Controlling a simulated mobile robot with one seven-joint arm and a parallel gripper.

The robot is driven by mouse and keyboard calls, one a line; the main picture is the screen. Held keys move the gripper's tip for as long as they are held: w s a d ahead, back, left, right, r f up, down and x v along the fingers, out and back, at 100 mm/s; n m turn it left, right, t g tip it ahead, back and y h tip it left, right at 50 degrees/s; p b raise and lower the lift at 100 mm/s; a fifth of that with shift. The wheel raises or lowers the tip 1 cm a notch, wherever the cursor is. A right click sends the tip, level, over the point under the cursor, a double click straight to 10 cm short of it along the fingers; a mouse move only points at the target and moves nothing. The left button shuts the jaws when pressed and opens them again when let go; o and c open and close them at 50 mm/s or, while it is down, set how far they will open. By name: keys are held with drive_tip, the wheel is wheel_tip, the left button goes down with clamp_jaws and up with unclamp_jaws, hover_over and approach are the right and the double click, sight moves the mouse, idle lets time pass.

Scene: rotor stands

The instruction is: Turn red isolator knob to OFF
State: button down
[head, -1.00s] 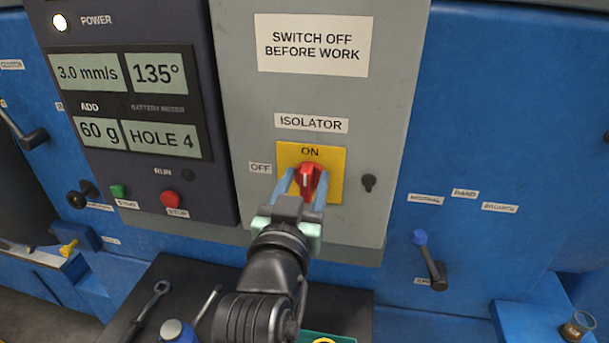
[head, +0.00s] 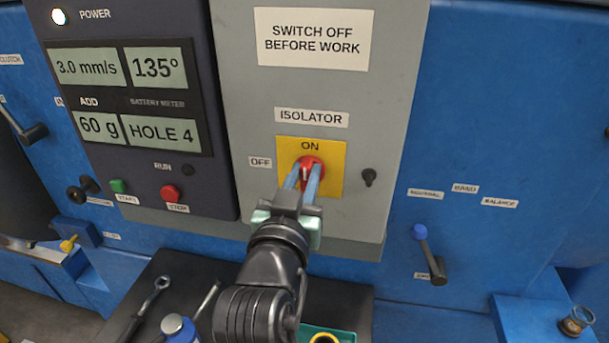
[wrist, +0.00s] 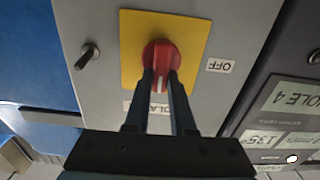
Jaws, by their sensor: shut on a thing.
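The red isolator knob (head: 314,162) sits on a yellow plate (head: 330,184) on the grey isolator box. ON is printed above it and an OFF label (head: 260,162) is to its left. My gripper (head: 304,174) is shut on the knob from below and in front, one blue finger on each side. In the wrist view the knob (wrist: 160,49) shows between the two dark fingers (wrist: 161,82), with a white line on its grip. The line points toward the ISOLATOR label side, where ON is. The fingers hide part of the knob and plate.
A small black key-like part (head: 369,177) stands out right of the plate. A dark panel with displays and a red stop button (head: 170,194) is to the left. A blue-tipped lever (head: 430,255) is at lower right.

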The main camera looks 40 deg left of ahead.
drive_tip(key=n, duration=0.2)
drive_tip(key=n+b, duration=0.1)
drive_tip(key=n, duration=0.1)
drive_tip(key=shift+s+a+f, duration=0.1)
drive_tip(key=shift+s+a, duration=0.05)
drive_tip(key=shift+a, duration=0.05)
drive_tip(key=shift+s+a+f+n+b, duration=0.15)
drive_tip(key=shift+n+b, duration=0.6)
drive_tip(key=shift+n, duration=1.5)
drive_tip(key=shift+a+f+n+b, duration=0.1)
drive_tip(key=shift+f+n+b, duration=0.45)
drive_tip(key=shift+n, duration=1.75)
drive_tip(key=shift+s+a+r+n+b, duration=0.15)
drive_tip(key=shift+n+b, duration=0.8)
drive_tip(key=shift+n, duration=1.3)
drive_tip(key=shift+f, duration=0.1)
drive_tip(key=c, duration=0.8)
unclamp_jaws()
drive_tip(key=shift+o, duration=0.2)
